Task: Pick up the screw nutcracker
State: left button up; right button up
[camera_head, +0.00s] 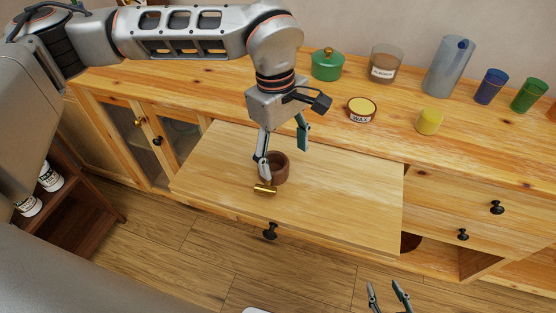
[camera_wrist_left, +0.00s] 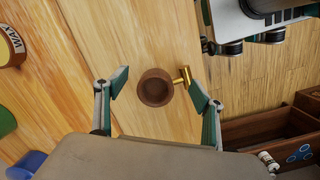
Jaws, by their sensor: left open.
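The screw nutcracker (camera_head: 279,171), a small brown wooden cup with a brass screw handle (camera_head: 265,189), stands on the pulled-out wooden board. In the left wrist view the round cup (camera_wrist_left: 155,92) shows from above, with its handle (camera_wrist_left: 182,77) pointing right. My left gripper (camera_head: 283,160) is open and comes down over it. In the left wrist view its fingers (camera_wrist_left: 158,88) are apart on either side of the cup, and a gap shows on the left. The right finger is close to the handle; contact cannot be told. My right gripper (camera_head: 385,290) is open and empty at the bottom edge.
On the cabinet top behind stand a green lidded pot (camera_head: 327,66), a glass jar candle (camera_head: 385,64), a wax tin (camera_head: 361,110), a yellow candle (camera_head: 429,122), a tall vase (camera_head: 447,68) and blue and green cups. The board around the nutcracker is clear.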

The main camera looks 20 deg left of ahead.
aim_at(273, 163)
pick_arm(q)
jog(key=shift+y, duration=0.7)
jog(key=w+a, duration=0.1)
jog(key=a, duration=0.1)
jog(key=w+a, duration=0.1)
jog(key=shift+w+a+r, duration=0.1)
jog(key=shift+a, duration=0.3)
jog(key=f, duration=0.7)
jog(key=shift+d, duration=0.25)
jog(key=shift+r, duration=0.1)
jog(key=c, duration=1.4)
